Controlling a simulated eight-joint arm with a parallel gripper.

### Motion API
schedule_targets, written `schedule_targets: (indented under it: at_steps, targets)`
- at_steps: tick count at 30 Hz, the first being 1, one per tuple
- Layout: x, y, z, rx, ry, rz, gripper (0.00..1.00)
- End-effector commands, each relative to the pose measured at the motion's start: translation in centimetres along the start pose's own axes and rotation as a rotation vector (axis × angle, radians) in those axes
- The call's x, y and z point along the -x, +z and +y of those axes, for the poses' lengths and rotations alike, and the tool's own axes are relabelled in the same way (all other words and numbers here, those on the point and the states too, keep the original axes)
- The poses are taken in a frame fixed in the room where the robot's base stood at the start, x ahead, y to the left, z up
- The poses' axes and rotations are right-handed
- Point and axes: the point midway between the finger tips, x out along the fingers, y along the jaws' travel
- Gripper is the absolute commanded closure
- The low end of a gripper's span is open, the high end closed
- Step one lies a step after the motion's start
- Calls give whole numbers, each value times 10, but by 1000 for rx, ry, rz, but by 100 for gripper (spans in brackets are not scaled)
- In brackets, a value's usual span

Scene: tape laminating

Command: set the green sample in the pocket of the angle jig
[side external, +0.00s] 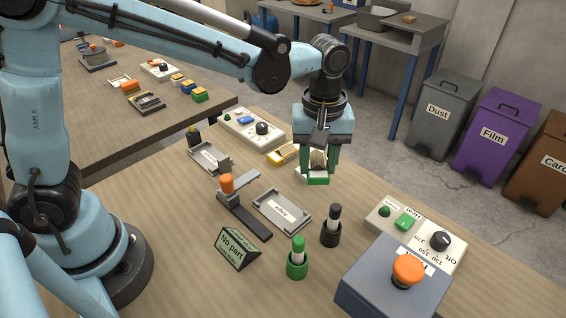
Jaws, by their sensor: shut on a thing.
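My gripper (318,172) is in the side external view, right of centre, pointing down with its green fingers shut on the green sample (318,181). The sample shows as a small green block at the fingertips, with a tan piece above it between the fingers. It looks close to the bench, but I cannot tell whether it touches. A shallow grey tray-like jig (283,211) with a small label lies to the lower left of my gripper, apart from it and empty. The label is too small to read surely, so I cannot confirm it is the angle jig.
A second grey fixture (209,157) lies further left. An orange-knobbed clamp (228,184) stands beside the tray. A yellow block (284,153) lies behind-left of my gripper. A control panel (415,233) is at right.

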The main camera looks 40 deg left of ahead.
Motion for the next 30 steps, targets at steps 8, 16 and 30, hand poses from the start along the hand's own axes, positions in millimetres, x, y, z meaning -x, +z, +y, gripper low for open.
schedule_targets:
  at_steps: [8, 16, 30]
  targets:
    - [-9, 20, -37, 473, 0, 1, 89]
    - [-15, 30, -57, 734, 1, 1, 89]
    - [-42, 31, -58, 771, 1, 1, 89]
